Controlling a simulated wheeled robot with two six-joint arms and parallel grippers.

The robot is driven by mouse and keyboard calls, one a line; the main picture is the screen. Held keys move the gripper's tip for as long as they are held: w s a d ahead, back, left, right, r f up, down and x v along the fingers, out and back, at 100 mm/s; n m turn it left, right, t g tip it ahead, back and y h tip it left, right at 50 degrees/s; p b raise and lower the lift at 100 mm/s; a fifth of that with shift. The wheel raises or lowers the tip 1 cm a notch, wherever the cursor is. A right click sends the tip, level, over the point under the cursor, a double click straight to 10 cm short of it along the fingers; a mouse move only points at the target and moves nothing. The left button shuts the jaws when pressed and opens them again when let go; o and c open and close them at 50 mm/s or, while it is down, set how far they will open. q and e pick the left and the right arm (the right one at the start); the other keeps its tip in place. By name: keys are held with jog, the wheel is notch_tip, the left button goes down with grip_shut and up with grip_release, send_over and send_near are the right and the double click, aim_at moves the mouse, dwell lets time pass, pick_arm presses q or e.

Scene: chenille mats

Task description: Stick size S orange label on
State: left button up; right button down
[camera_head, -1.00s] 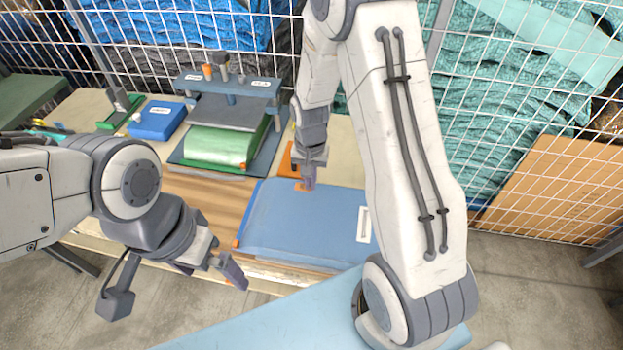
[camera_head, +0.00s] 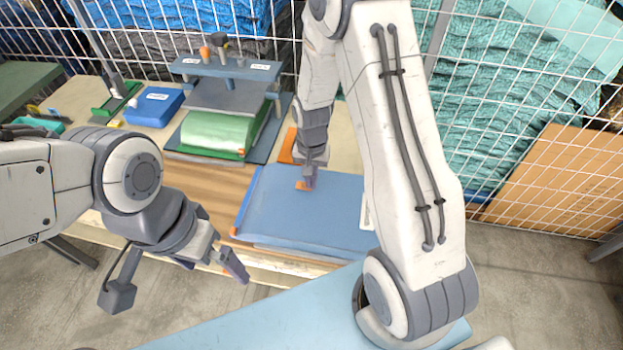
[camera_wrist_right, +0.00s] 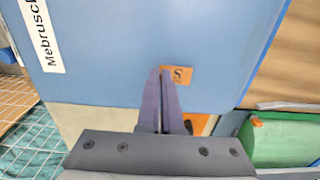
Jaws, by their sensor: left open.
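The orange label (camera_wrist_right: 180,75) marked "S" is a small square over the blue mat (camera_wrist_right: 110,55); it also shows in the head view (camera_head: 302,185). My right gripper (camera_wrist_right: 161,72) is shut on its edge, with the tips close together and low over the mat. I cannot tell whether the label touches the mat. The folded blue mat (camera_head: 285,215) lies on the table. A white name strip (camera_wrist_right: 42,35) is on it, its text cut off. My left gripper (camera_head: 233,264) is open and empty, in front of the table's near edge.
A press (camera_head: 225,95) with a green roll (camera_head: 215,132) stands behind the mat, with a blue box (camera_head: 153,107) to its left. An orange piece (camera_head: 287,146) lies behind the mat. A wire mesh fence (camera_head: 530,90) stands behind. Bare wood lies left of the mat.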

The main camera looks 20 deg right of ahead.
jog(key=shift+f+b, duration=0.4)
jog(key=shift+f, duration=0.15)
dwell(0.7)
dwell(0.3)
jog(key=c, duration=0.6)
grip_release()
jog(key=shift+r, duration=0.1)
jog(key=shift+r+p, duration=2.65)
jog(key=shift+r, duration=0.35)
jog(key=shift+f, duration=0.1)
